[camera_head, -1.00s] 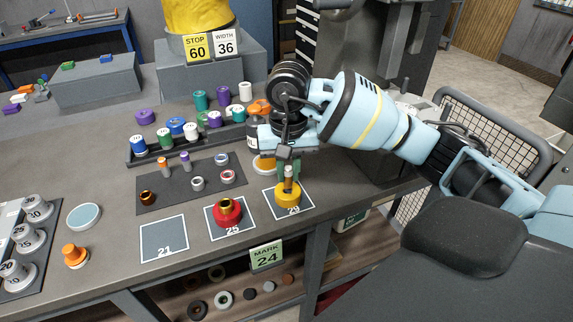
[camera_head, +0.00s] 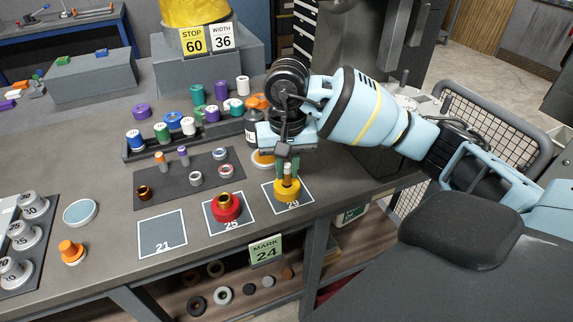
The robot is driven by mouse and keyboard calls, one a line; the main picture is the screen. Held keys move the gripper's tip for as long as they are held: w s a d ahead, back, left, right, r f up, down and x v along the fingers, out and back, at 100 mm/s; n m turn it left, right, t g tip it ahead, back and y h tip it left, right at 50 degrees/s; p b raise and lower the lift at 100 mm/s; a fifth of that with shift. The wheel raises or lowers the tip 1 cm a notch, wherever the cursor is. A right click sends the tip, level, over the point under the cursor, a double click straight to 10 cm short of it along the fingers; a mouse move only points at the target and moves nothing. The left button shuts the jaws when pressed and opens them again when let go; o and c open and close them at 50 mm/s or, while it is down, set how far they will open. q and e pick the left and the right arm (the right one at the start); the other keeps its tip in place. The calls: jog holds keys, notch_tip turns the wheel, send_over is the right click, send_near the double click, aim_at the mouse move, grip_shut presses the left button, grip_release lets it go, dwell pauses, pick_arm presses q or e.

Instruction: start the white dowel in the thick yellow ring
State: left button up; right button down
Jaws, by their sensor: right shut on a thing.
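The thick yellow ring (camera_head: 287,193) lies on the square marked 29 at the right of the bench. My right gripper (camera_head: 288,167) points down over it and is shut on the white dowel (camera_head: 287,169), which stands upright between the greenish fingers. A tan-brown part (camera_head: 287,182) shows between the dowel's white part and the ring. The dowel is lined up with the ring's middle, but I cannot tell whether its lower end is inside the hole. My left gripper is not in view.
The red ring (camera_head: 225,211) with a brass piece sits on the square marked 25. The square marked 21 (camera_head: 162,232) is empty. A dark mat (camera_head: 160,199) with small rings and pegs and a rack of coloured spools lie behind. An orange knob (camera_head: 71,250) stands at left.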

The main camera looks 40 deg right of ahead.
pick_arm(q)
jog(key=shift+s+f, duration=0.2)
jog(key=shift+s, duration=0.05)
pick_arm(e)
jog(key=shift+f, duration=0.4)
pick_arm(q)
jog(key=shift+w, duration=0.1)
pick_arm(e)
jog(key=c, duration=1.3)
grip_release()
jog(key=shift+o, duration=0.2)
notch_tip(320, 180, up, 8)
jog(key=shift+f, duration=0.1)
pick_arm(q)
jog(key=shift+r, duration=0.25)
pick_arm(e)
jog(key=shift+a, duration=0.1)
